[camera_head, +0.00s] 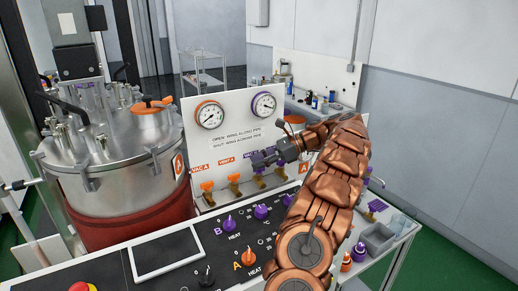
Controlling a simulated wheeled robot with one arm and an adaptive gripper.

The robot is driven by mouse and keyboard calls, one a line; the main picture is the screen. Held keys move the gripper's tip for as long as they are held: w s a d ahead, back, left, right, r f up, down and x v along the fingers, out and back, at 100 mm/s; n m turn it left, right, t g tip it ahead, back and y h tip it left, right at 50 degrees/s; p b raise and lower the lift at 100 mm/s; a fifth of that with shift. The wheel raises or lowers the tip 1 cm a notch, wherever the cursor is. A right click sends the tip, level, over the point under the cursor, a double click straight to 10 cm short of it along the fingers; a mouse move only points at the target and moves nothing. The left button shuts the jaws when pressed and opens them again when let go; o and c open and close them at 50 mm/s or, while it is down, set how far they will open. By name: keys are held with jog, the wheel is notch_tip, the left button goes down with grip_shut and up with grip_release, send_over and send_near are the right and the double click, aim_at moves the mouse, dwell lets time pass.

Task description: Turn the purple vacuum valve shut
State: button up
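The valve panel (232,113) stands upright behind the console, with a row of small brass valves along its lower part. A purple valve handle (258,159) shows at the tip of my gripper (266,157), to the right of the orange valves. My gripper reaches in from the right and covers part of this purple handle and the panel around it. I cannot tell whether the fingers touch the handle or are closed on it, nor which way its wing lies. Two orange valves (207,186) (234,179) stand to the left, under orange labels.
A steel vessel (120,150) with an orange-handled lid stands left of the panel. Two gauges (210,114) (263,104) sit above the valves. The console (190,273) with purple, orange and black knobs lies in front. A grey tray (378,236) stands at right.

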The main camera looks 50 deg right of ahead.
jog(key=shift+r, duration=2.4)
jog(key=shift+d+r, duration=0.25)
jog(key=shift+r, duration=0.5)
jog(key=shift+a+r, duration=0.15)
jog(key=shift+r, duration=0.3)
jog(key=shift+a+r, duration=0.1)
jog(key=shift+a, duration=0.1)
